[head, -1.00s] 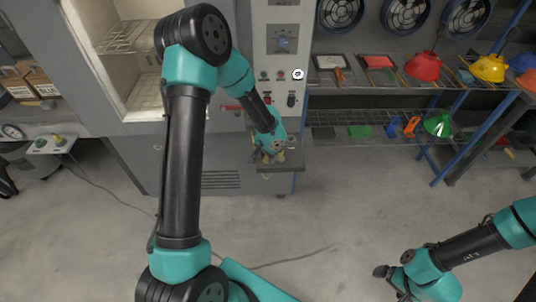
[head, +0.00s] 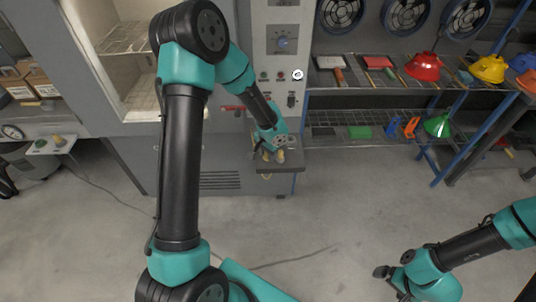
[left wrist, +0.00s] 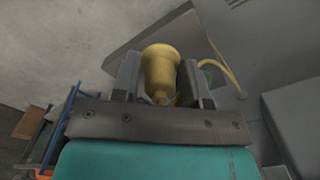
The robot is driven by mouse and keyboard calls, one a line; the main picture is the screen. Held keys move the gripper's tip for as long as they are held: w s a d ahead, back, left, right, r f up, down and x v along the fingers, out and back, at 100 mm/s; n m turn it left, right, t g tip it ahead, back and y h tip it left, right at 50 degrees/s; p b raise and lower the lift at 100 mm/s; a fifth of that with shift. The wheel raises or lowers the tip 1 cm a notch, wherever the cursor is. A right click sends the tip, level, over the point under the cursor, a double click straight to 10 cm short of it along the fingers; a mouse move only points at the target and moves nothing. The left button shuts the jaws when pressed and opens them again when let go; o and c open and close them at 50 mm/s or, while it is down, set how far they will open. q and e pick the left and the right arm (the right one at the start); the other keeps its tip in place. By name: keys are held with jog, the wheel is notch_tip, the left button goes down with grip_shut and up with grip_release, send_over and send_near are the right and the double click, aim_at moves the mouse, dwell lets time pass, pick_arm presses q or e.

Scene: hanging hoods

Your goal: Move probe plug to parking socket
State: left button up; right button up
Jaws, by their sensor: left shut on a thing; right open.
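The yellow probe plug (left wrist: 160,68) is between the two fingers of my left gripper (left wrist: 160,78) in the left wrist view, and the fingers are shut on it. In the head view my left gripper (head: 270,151) is at the small grey ledge (head: 291,160) on the front of the cabinet. Small yellow parts show at its fingertips there. A yellow cable (left wrist: 224,62) curves beside the right finger in the left wrist view, with a green part (left wrist: 208,74) partly hidden behind that finger. I cannot make out the parking socket. My right gripper (head: 391,284) is open and empty above the floor at lower right.
The grey cabinet's control panel (head: 283,60) rises behind the ledge. A shelf rack (head: 350,90) with tools and red, yellow and green hoods stands at right.

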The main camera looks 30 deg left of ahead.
pick_arm(q)
jog(key=shift+r, duration=1.45)
jog(key=shift+r, duration=0.1)
